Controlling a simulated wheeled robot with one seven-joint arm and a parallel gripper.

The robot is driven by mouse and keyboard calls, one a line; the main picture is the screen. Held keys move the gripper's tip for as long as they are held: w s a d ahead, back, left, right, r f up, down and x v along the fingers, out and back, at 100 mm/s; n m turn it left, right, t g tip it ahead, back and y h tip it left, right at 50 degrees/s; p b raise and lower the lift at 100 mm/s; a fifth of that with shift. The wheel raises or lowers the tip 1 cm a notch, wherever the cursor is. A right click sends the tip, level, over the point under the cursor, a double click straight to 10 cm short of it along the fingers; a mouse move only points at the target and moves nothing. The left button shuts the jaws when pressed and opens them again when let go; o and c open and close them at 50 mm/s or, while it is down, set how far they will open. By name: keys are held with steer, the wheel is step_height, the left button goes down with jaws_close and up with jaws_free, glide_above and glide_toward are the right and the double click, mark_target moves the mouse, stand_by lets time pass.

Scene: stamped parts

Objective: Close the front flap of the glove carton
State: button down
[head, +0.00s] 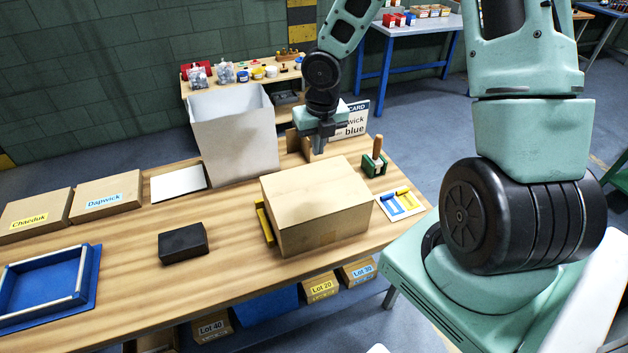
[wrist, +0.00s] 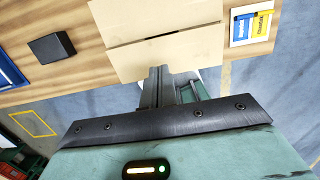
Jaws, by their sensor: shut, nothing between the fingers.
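A plain tan carton (head: 315,200), the only one that could be the glove carton, stands near the table's front edge. Its top looks flat in the head view. In the wrist view the carton (wrist: 165,50) shows two panels with a thin line between them; I cannot tell whether the front flap lies fully flush. My gripper (head: 319,148) is shut and empty, pointing down. In the head view it appears just beyond the carton's back edge; in the wrist view its fingers (wrist: 158,72) overlap the carton's near edge. Contact cannot be told.
A tall white open box (head: 233,135) stands behind the carton. A black block (head: 183,242) lies to the left, and a yellow piece (head: 265,222) is against the carton's left side. A blue tray (head: 92,285) sits far left.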

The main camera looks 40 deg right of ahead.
mark_target(315, 187)
steer(key=f+b, duration=0.1)
steer(key=f, duration=0.3)
steer(key=w+f+b, duration=0.1)
steer(key=f, duration=0.3)
steer(key=f+b, duration=0.1)
steer(key=f, duration=0.4)
steer(key=shift+w+d, duration=0.25)
steer(key=shift+w+f+b, duration=0.15)
steer(key=shift+f+b, duration=0.2)
steer(key=shift+f, duration=0.45)
steer(key=shift+r, duration=0.2)
